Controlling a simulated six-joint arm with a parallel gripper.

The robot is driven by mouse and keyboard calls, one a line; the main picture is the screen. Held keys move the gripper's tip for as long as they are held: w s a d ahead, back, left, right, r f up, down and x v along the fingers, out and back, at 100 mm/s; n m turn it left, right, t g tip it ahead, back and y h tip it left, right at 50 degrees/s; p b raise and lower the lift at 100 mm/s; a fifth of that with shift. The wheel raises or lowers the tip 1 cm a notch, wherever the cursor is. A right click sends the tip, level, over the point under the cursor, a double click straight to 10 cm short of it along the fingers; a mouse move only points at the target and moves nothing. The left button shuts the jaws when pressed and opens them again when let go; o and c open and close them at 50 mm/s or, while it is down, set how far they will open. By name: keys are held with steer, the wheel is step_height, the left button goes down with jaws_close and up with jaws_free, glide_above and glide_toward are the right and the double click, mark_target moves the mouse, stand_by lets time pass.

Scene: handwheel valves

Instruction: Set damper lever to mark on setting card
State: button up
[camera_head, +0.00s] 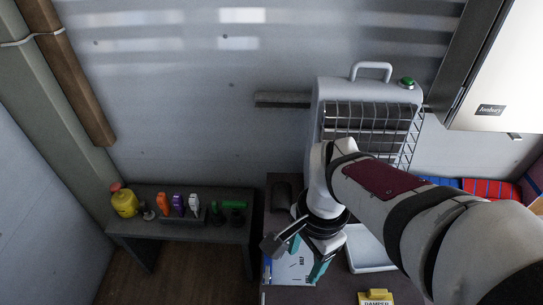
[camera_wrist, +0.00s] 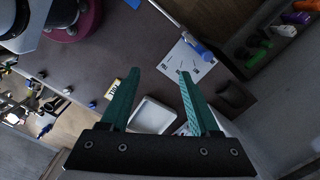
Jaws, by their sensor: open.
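My gripper (camera_head: 302,258) is open and empty, with its teal fingers pointing down over the dark table. In the wrist view, my gripper (camera_wrist: 158,78) has clear space between its fingertips. A white card (camera_head: 288,272) with dark print lies under the gripper, partly hidden by it. The white card also shows in the wrist view (camera_wrist: 184,66), beyond the right fingertip, with thin dark marks. A blue handle on a thin metal rod (camera_wrist: 197,47) crosses the card's upper part; I cannot tell whether it is the lever. A yellow block (camera_head: 375,296) labelled DAMPER stands at the bottom edge.
A white tray (camera_head: 369,249) lies right of the gripper, partly behind my arm. A grey caged unit (camera_head: 367,115) with a green button stands behind. A low bench (camera_head: 180,230) at left holds a yellow bottle (camera_head: 124,202) and several coloured tools. A metal cabinet (camera_head: 500,70) overhangs at right.

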steer(key=w+a+f+m, duration=0.2)
steer(key=w+f, duration=0.1)
steer(key=w+a+f+m, duration=0.2)
steer(key=w+f, duration=0.1)
steer(key=w, duration=0.1)
steer(key=w+a+f+m, duration=0.2)
steer(key=w+a, duration=0.1)
steer(key=w, duration=0.1)
steer(key=shift+f+m+h, duration=0.4)
glide_toward(268, 263)
steer(key=shift+w+f, duration=0.35)
steer(key=shift+f, duration=0.5)
steer(key=shift+w+f, duration=0.35)
steer(key=shift+f, duration=0.55)
steer(key=shift+w+f, duration=0.35)
steer(key=shift+f, duration=0.5)
steer(key=c, duration=0.9)
